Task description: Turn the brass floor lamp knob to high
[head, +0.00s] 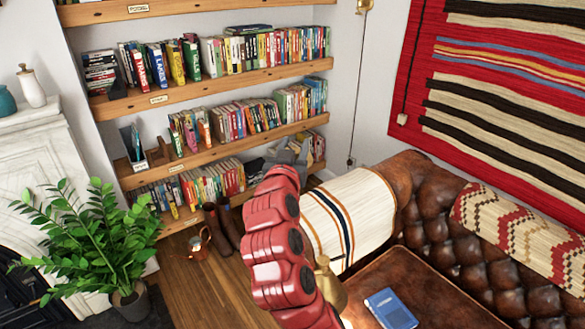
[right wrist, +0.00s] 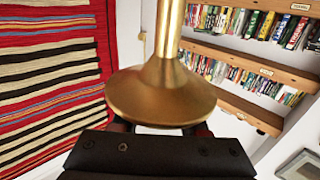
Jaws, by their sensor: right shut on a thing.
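The brass floor lamp (right wrist: 165,95) fills the middle of the right wrist view, with a narrow stem and a flared round part. A piece of brass (head: 330,285) shows beside my red right arm near the bottom of the head view. My right gripper (right wrist: 155,148), a dark block in the right wrist view, is against the flared part and shut on the lamp. Its fingertips are mostly hidden behind the brass. I cannot make out the knob or its setting. My left gripper is not in view.
A leather sofa (head: 440,230) with a blue book (head: 391,309) on its seat stands at right. Bookshelves (head: 205,93) line the back wall. A potted plant (head: 95,240) and a copper jug (head: 200,242) stand at left. Some wooden floor (head: 195,290) is clear.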

